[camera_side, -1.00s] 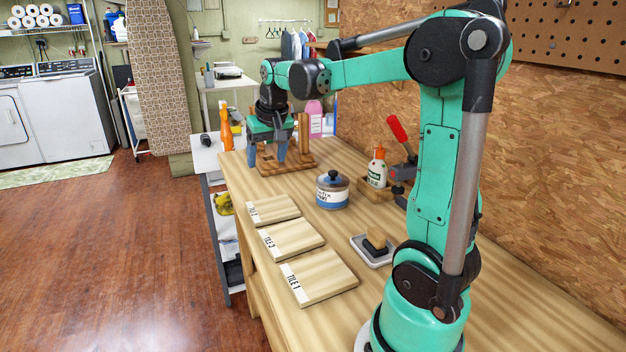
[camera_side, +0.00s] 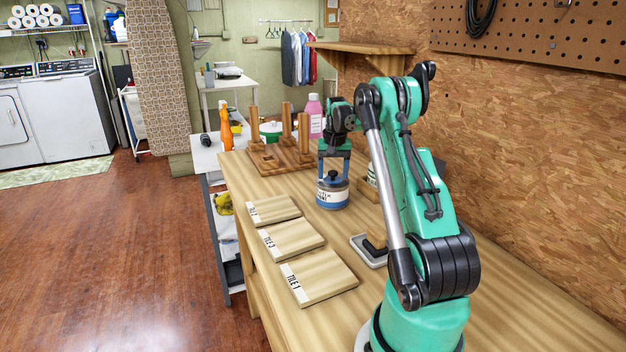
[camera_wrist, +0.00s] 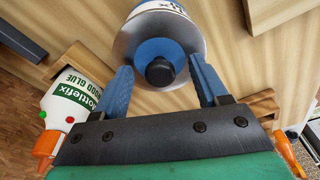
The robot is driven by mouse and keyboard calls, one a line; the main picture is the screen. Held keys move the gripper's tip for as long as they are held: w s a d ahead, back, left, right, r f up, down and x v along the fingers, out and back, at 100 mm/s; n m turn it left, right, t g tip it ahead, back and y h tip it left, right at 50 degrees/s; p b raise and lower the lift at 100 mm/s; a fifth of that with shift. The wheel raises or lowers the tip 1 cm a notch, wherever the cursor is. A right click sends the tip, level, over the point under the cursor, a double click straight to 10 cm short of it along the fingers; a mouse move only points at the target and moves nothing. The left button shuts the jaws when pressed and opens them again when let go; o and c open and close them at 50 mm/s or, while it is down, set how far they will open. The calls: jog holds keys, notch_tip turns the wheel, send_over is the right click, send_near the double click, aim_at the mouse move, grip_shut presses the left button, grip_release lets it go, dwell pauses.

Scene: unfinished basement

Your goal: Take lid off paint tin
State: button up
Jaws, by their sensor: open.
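The paint tin (camera_side: 331,193) stands upright on the workbench, with a blue and white label. Its grey lid (camera_side: 331,179) with a dark round knob is on top. In the wrist view the lid (camera_wrist: 147,40) and its black knob (camera_wrist: 160,71) face the camera. My gripper (camera_side: 334,170) is over the tin. Its blue fingers are apart, one on each side of the knob in the wrist view (camera_wrist: 163,77). I cannot tell whether either finger touches the lid.
Tiles (camera_side: 317,276) lie along the bench's left edge. A tray with a block (camera_side: 369,250) sits nearer the arm base. A wooden post rack (camera_side: 267,163) stands behind. A glue bottle (camera_wrist: 73,100) stands beside the tin. Bare bench lies between tiles and tin.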

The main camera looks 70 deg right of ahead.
jog(key=shift+f, duration=0.1)
jog(key=shift+c, duration=0.2)
grip_shut()
